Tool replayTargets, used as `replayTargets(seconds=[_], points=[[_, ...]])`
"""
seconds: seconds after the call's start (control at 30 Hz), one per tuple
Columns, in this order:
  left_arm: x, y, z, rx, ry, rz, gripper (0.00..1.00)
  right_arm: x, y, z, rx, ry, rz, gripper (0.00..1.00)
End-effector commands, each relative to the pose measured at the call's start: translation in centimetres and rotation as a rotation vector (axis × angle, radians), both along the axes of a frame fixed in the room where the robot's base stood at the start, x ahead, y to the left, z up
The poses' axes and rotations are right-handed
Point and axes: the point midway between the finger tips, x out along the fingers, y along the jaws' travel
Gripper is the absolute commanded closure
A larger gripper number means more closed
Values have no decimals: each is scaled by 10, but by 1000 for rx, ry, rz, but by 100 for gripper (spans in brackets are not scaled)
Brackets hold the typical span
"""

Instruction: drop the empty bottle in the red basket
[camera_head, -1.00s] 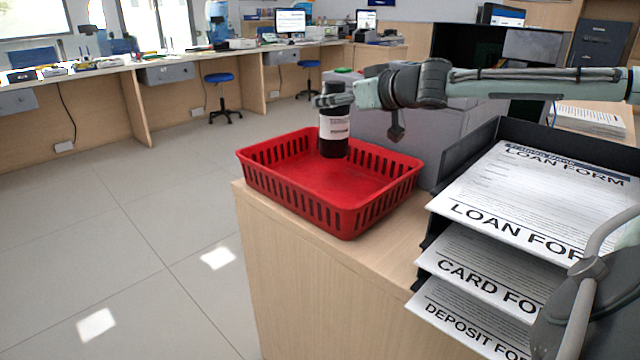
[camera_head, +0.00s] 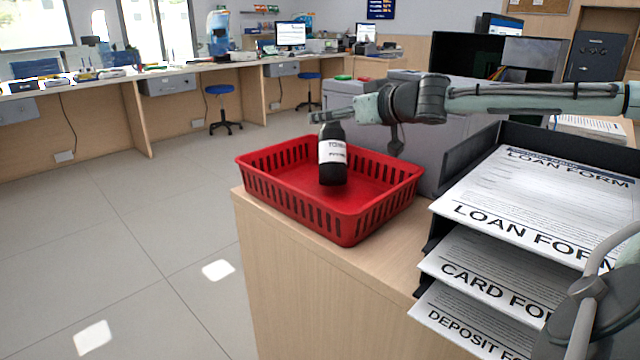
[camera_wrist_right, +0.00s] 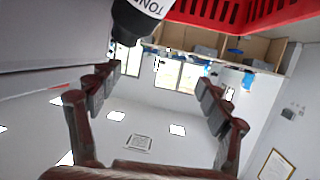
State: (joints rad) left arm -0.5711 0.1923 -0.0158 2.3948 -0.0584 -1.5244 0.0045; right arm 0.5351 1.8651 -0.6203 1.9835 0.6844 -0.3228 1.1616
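The dark bottle (camera_head: 332,157) with a white label is inside the red basket (camera_head: 345,225), slightly tilted, just below my right gripper (camera_head: 325,115). I cannot tell whether its base touches the basket floor. My right gripper is open: in the right wrist view its two fingers (camera_wrist_right: 155,100) stand wide apart with nothing between them. The bottle (camera_wrist_right: 138,20) shows at the top of that view, beyond the fingers, with the basket (camera_wrist_right: 240,12) to its right. My left gripper is not in view.
The basket stands on a wooden counter (camera_head: 290,270) near its left edge. A black tray rack (camera_head: 470,150) with loan, card and deposit forms stands to the right. A grey cabinet or machine (camera_head: 410,150) is behind the basket. Open floor lies to the left.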

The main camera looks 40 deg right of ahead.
Motion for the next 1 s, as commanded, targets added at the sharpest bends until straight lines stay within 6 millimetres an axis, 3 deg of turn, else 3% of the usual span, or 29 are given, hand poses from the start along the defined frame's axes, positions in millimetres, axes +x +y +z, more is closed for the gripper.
replayTargets(seconds=[0.37, 0.8, 1.0], points=[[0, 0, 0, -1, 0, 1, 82, -8, 1, 2, -3, 2, 0, 21], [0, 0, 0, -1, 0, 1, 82, -90, 5, 28, -4, -1, -2, 21], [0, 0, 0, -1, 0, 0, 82, -111, 6, 34, -1, 1, -2, 21]])
